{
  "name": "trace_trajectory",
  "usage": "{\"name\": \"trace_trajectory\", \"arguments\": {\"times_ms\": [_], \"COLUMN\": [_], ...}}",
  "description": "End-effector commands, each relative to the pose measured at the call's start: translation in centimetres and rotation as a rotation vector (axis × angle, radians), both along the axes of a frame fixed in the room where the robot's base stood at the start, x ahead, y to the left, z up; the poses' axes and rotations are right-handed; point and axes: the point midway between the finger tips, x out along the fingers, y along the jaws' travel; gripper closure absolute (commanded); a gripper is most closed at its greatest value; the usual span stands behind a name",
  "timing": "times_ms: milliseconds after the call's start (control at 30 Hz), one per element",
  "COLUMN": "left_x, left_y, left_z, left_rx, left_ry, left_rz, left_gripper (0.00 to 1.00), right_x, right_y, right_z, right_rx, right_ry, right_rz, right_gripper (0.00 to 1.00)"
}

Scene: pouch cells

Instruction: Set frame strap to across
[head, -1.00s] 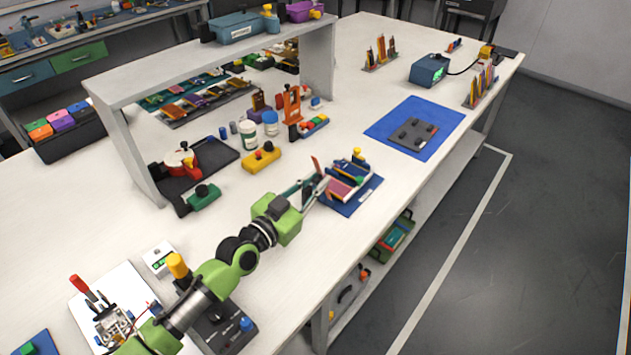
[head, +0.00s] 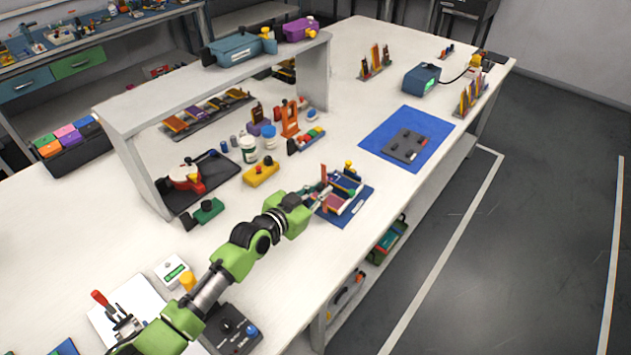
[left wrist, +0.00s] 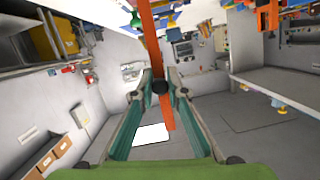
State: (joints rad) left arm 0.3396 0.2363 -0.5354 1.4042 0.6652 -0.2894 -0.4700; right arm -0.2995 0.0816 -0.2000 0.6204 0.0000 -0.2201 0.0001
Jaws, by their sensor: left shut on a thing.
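The frame (head: 356,205) is a small fixture on a blue base near the front edge of the bench, with coloured layers and a yellow knob at its back. My left gripper (head: 320,192) is at the frame's left side in the head view. It is shut on the orange strap (left wrist: 150,38), which runs between its fingertips in the left wrist view. In the head view only a short upright bit of the strap (head: 323,173) shows above the fingers. The strap's hinge end is hidden. My right gripper is in neither view.
A yellow block (head: 261,174), white jars and an orange stand (head: 289,120) are behind the gripper. A blue mat (head: 376,141) with a grey plate lies to the right. A white shelf (head: 210,85) spans the back left.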

Motion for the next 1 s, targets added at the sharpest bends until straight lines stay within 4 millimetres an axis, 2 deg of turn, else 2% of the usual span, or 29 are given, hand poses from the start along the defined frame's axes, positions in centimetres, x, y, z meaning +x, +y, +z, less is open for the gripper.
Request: {"name": "trace_trajectory", "arguments": {"times_ms": [33,333,633,1000], "left_x": [0.4,2.2,3.4,3.6], "left_y": [-0.2,-1.5,-2.3,-2.5], "left_z": [1.1,0.9,0.4,0.0], "left_rx": [0.018,0.124,0.194,0.213], "left_ry": [0.022,0.17,0.275,0.301], "left_rz": [0.001,-0.001,0.0,-0.001], "left_gripper": [1.0,1.0,1.0,1.0], "right_x": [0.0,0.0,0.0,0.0], "right_y": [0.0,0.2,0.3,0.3], "right_z": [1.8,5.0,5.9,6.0], "right_rx": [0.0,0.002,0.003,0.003], "right_ry": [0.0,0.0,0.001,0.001], "right_rz": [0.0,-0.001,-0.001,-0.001], "right_gripper": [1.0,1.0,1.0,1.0]}}
